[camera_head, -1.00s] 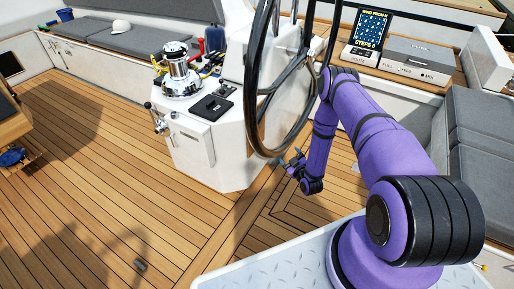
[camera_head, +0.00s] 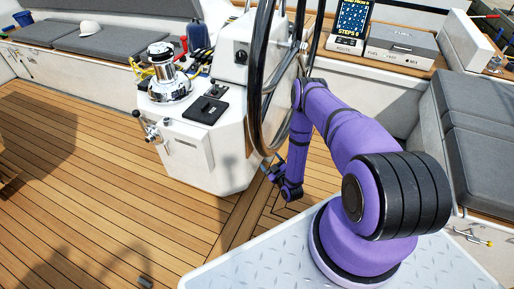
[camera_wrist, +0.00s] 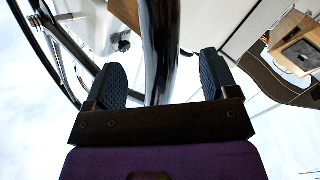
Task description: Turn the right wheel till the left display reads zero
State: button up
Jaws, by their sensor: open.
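One large dark steering wheel (camera_head: 254,92) stands at the white pedestal in the head view and shows nearly edge-on. My gripper (camera_head: 273,172) is low, near the bottom of its rim. In the wrist view my gripper (camera_wrist: 163,78) is open. A shiny dark tube (camera_wrist: 160,45), which looks like the wheel rim, passes between its two fingers, with gaps on both sides. A display with a blue picture (camera_head: 354,18) stands at the back right. Its lower line begins with STEPS; the figure after it looks like 9 but is small. No other display is readable.
The white pedestal (camera_head: 196,150) with a chrome winch (camera_head: 165,75) stands left of the wheel. A grey-topped box (camera_head: 404,42) is beside the display. Grey cushions (camera_head: 470,115) line the right side.

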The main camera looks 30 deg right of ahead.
aim_at(263, 152)
jog(key=w, duration=0.9)
jog(key=shift+w+d, duration=0.15)
jog(key=shift+w, duration=0.2)
